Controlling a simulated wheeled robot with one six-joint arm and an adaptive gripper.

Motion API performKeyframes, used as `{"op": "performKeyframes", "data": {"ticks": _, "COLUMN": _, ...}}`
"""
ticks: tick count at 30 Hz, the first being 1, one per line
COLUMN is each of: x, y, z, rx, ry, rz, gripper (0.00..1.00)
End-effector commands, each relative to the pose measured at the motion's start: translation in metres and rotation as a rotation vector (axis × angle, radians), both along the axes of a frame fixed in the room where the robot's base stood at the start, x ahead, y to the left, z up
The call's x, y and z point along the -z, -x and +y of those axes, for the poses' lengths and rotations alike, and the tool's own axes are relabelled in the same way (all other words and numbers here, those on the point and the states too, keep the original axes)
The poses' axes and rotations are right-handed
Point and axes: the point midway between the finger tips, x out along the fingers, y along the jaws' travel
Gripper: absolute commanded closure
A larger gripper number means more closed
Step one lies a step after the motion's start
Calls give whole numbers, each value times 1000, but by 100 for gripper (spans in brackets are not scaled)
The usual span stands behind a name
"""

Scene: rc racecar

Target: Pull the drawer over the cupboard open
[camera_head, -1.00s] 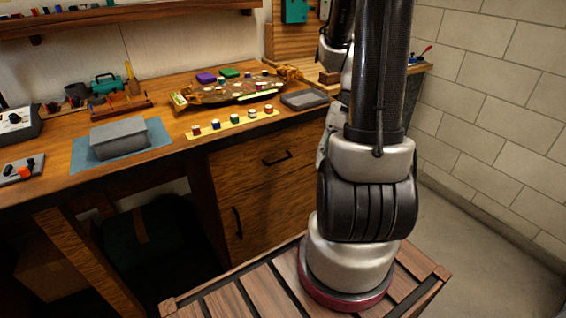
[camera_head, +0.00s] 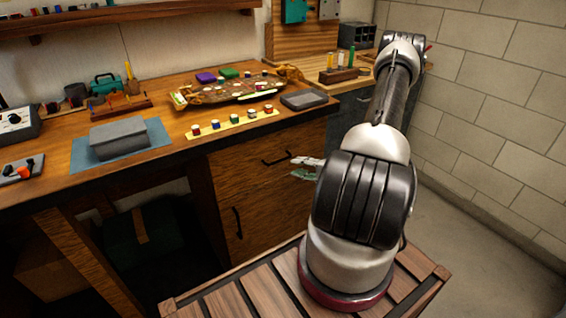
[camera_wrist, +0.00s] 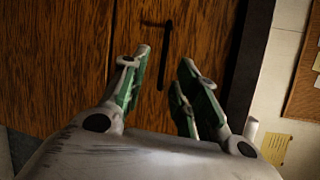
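The wooden drawer (camera_head: 253,166) is shut under the bench top, with a dark bar handle (camera_head: 276,158) on its front. Below it is the cupboard door (camera_head: 262,215), also shut, with its own upright dark handle (camera_head: 237,223). My gripper (camera_head: 297,167) is just right of the drawer handle in the head view, partly hidden by my arm. In the wrist view, which looks turned on its side, my gripper (camera_wrist: 167,68) is open and empty. The drawer handle (camera_wrist: 165,55) shows between its green-padded fingers. I see no contact with the handle.
The bench top (camera_head: 70,185) overhangs the drawer front. It holds a grey box (camera_head: 120,137), a row of small pots on a yellow strip (camera_head: 235,121) and a grey tray (camera_head: 304,100). A block wall (camera_head: 495,110) stands to the right.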

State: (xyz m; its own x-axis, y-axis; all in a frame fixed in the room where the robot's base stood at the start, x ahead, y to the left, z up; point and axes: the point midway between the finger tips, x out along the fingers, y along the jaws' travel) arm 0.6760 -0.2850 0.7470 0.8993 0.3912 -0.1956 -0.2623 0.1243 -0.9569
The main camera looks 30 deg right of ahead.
Motion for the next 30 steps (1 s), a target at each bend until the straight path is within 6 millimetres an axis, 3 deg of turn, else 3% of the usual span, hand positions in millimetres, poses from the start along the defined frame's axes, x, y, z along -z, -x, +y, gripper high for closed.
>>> {"op": "performKeyframes", "data": {"ticks": 8, "x": -2, "y": -13, "z": 3, "rx": -17, "ry": 128, "rz": -73, "gripper": 70}}
{"op": "performKeyframes", "data": {"ticks": 21, "x": 9, "y": -70, "z": 28, "rx": -18, "ry": 124, "rz": -71, "gripper": 70}}
{"op": "performKeyframes", "data": {"ticks": 30, "x": 10, "y": -73, "z": 29, "rx": -16, "ry": 124, "rz": -70, "gripper": 70}}
